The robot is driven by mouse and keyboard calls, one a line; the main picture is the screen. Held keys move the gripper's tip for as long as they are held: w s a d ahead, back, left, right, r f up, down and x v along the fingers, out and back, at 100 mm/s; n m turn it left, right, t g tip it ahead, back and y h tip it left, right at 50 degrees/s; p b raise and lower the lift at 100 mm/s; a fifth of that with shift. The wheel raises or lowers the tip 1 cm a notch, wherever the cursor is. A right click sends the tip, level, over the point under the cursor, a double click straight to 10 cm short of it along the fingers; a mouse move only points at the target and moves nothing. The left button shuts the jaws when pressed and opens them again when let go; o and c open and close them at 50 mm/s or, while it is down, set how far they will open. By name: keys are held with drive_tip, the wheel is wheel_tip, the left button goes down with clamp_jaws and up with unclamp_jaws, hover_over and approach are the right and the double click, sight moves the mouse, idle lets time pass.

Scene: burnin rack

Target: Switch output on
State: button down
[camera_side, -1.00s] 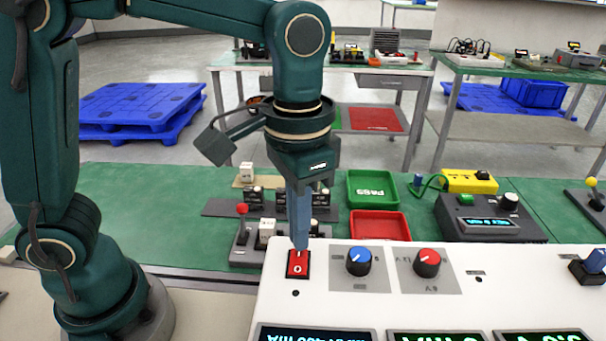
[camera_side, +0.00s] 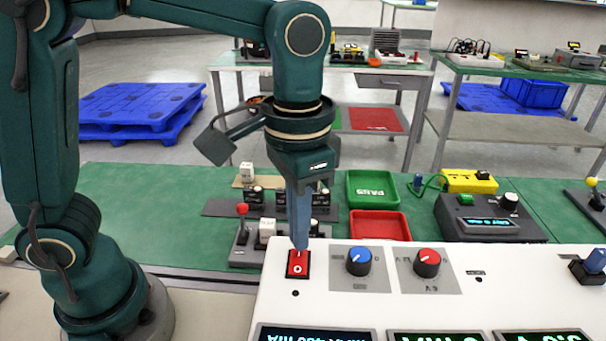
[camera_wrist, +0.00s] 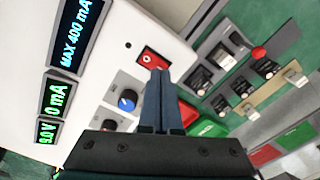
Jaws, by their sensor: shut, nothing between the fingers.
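The red rocker switch (camera_side: 297,265) sits in a black frame on the white power supply panel (camera_side: 340,308), with a white "0" mark on its near half. My gripper (camera_side: 300,246) points straight down, its blue-grey fingers shut and empty, with the tips at the far edge of the switch. I cannot tell whether they touch it. In the wrist view the switch (camera_wrist: 151,60) lies just beyond the fingertips (camera_wrist: 157,72), which hide part of it. The displays in the wrist view read "MAX 400 mA" (camera_wrist: 77,32), "0 mA" (camera_wrist: 58,97) and what looks like "5.0 V" (camera_wrist: 46,131).
A blue knob (camera_side: 359,261) and a red knob (camera_side: 427,263) stand right of the switch. Behind the panel are a red-knobbed lever (camera_side: 242,210), a red tray (camera_side: 378,226), a green PASS tray (camera_side: 372,188) and a grey device (camera_side: 487,222). Green mat lies bare at the left.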

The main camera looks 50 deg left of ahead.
drive_tip(key=shift+f, duration=0.9)
idle(0.8)
drive_tip(key=shift+r, duration=3.5)
